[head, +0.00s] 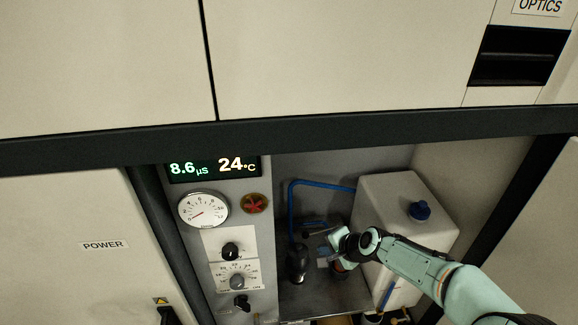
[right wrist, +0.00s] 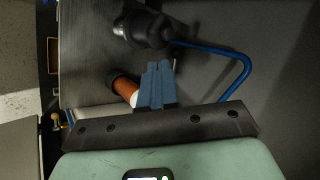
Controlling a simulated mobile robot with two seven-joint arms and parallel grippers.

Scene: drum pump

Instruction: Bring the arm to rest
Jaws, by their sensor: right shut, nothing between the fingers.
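My right gripper (head: 323,262) is inside the open bay, at the end of my pale green arm, which comes in from the right. In the right wrist view its blue fingers (right wrist: 156,84) are together with nothing between them. An orange and white cylinder (right wrist: 124,87) shows just beside and behind the fingers; I cannot tell whether they touch. A dark pump-like body (head: 298,262) stands left of the gripper in the head view, and a dark body (right wrist: 145,30) lies beyond the fingers in the wrist view. My left gripper is not in view.
A blue tube (head: 291,205) runs behind. The panel with gauge (head: 203,209) and knobs (head: 230,251) bounds the bay at left. A dark beam (head: 300,133) crosses above.

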